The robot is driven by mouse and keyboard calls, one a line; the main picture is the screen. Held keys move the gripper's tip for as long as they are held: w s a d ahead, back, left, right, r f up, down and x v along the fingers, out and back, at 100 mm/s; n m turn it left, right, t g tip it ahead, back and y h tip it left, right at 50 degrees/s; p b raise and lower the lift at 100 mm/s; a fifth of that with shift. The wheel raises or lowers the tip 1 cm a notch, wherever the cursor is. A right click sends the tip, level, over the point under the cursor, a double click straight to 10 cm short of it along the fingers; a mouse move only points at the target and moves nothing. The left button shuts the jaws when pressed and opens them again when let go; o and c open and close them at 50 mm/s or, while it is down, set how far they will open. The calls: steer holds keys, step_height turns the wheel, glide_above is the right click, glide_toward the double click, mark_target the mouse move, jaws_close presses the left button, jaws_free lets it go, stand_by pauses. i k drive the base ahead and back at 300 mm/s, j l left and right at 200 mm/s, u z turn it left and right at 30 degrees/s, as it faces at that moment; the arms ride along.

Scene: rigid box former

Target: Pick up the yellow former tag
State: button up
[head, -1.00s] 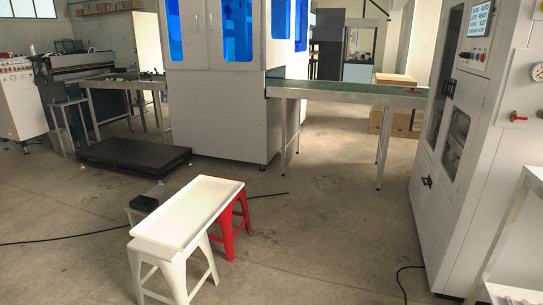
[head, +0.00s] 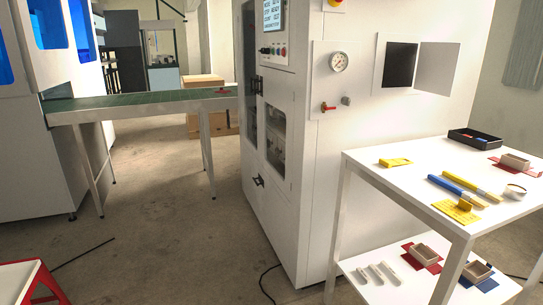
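Two flat yellow pieces lie on the white table at the right in the head view. One is a small yellow block or tag (head: 395,162) near the table's back left corner. The other is a yellow sheet with grid-like marks (head: 455,213) near the front edge, with a small tan piece on it. I cannot tell for certain which one is the former tag. My gripper is not in view.
The white table (head: 372,157) also holds a blue and yellow long tool (head: 455,184), a white round item (head: 515,192), a black tray (head: 470,136) and a small box (head: 516,160). A white machine cabinet (head: 320,180) stands left of it.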

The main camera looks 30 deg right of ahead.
mark_target(388, 164)
steer(key=i+l+z, duration=0.1)
steer(key=i+z, duration=0.4)
steer(key=i+j+z, duration=0.1)
steer(key=i+z, duration=0.25)
steer(key=z, duration=0.15)
steer(key=i+z, duration=0.3)
steer(key=i+j+z, duration=0.1)
steer(key=i+z, duration=0.15)
steer(key=i, duration=0.55)
